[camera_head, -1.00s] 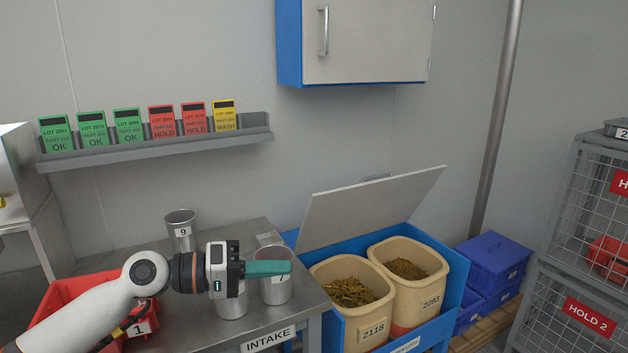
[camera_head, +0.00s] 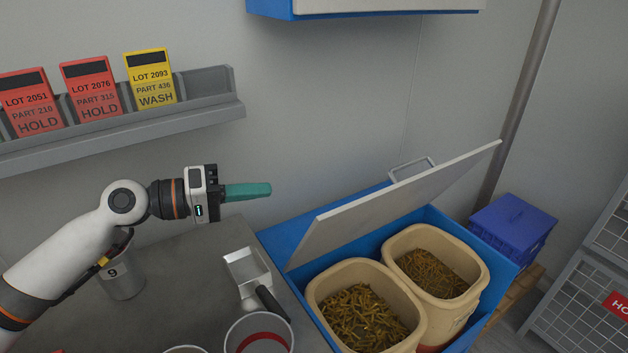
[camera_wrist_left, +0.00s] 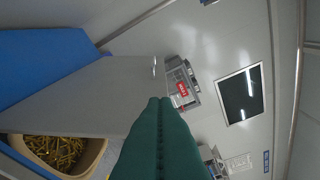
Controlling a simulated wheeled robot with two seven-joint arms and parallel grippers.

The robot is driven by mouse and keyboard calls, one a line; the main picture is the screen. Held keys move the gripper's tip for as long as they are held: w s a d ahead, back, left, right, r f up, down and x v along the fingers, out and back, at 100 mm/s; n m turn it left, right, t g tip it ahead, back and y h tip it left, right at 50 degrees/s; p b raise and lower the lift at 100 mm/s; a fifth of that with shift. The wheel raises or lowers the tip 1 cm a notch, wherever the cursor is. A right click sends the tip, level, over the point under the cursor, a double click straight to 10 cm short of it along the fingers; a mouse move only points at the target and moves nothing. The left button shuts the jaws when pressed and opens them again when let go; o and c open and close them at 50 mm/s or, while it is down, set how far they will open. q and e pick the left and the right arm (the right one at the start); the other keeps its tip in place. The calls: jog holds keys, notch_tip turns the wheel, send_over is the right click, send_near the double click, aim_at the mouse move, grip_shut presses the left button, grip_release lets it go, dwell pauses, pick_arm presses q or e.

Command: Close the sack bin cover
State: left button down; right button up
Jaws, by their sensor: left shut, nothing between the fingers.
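The sack bin (camera_head: 309,287) is a blue box holding two cream sacks or tubs of brass-coloured parts, a front one (camera_head: 409,312) and a back one (camera_head: 478,262). Its grey cover (camera_head: 400,203) stands open, tilted up at the rear, with a handle (camera_head: 411,169) on its back side. The cover also shows in the left wrist view (camera_wrist_left: 85,95). My left gripper (camera_head: 268,190), with green fingers, is shut and empty. It is in the air to the left of the cover, apart from it, above the grey table. My right gripper is not in view.
A metal scoop (camera_head: 247,270) and metal cups, one marked 9 (camera_head: 122,275), stand on the grey table (camera_head: 185,310). A card rack (camera_head: 205,100) and blue wall cabinet (camera_head: 270,8) hang above. Blue crates (camera_head: 512,225) and a wire cage (camera_head: 580,300) are to the right.

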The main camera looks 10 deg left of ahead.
pick_arm(q)
jog(key=p+x, duration=0.1)
jog(key=x, duration=0.2)
jog(key=s+p+x, duration=0.1)
jog(key=p+x, duration=0.1)
jog(key=x, duration=0.2)
jog(key=s+d+p+x, duration=0.1)
jog(key=p+x, duration=0.1)
jog(key=x, duration=0.1)
jog(key=shift+w+d+f, duration=0.25)
jog(key=shift+d+f, duration=0.15)
jog(key=shift+s+d+f, duration=0.3)
jog(key=shift+s+d, duration=0.05)
jog(key=shift+s, duration=0.15)
jog(key=shift+d+f, duration=0.1)
